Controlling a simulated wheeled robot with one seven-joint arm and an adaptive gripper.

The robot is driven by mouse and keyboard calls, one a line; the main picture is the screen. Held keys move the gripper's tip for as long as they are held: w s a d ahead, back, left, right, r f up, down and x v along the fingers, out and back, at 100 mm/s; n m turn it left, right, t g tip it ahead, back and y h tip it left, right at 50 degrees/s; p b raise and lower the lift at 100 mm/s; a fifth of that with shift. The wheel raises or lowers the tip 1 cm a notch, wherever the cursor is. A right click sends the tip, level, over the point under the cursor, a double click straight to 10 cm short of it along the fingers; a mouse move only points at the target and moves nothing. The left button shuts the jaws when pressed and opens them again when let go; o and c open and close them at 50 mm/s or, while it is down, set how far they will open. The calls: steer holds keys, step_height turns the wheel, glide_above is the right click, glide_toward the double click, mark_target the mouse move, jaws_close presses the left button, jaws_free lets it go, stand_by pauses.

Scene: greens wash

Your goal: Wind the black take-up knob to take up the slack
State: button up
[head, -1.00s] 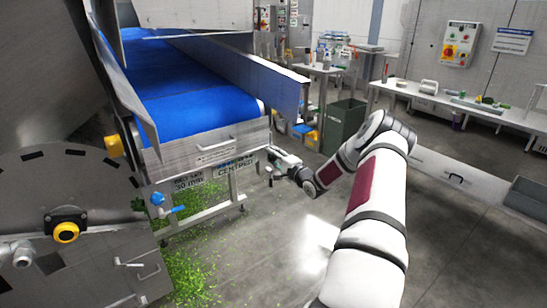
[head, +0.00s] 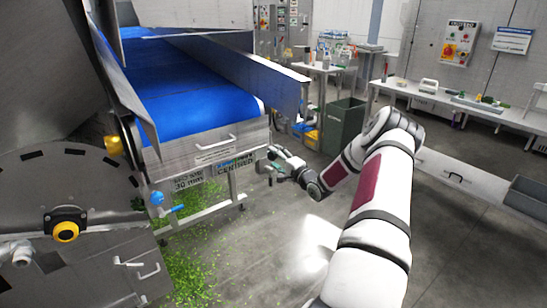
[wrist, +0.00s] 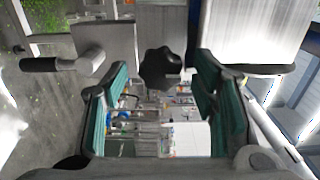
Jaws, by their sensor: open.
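The black take-up knob (wrist: 161,69) is a lobed hand knob in the upper middle of the wrist view. It sits beyond and between the two green-padded fingers of my gripper (wrist: 163,90). The fingers are open, with a visible gap on each side of the knob. In the head view my gripper (head: 272,166) is at the right end of the conveyor frame, below the blue belt (head: 190,95). The knob cannot be made out in the head view.
A black-ended crank handle (wrist: 62,64) sticks out left of the knob in the wrist view. A green bin (head: 345,126) stands behind my arm. Green leaf scraps (head: 190,270) lie on the floor under the conveyor. Open floor lies in front of it.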

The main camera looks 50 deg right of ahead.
steer(key=shift+v, duration=3)
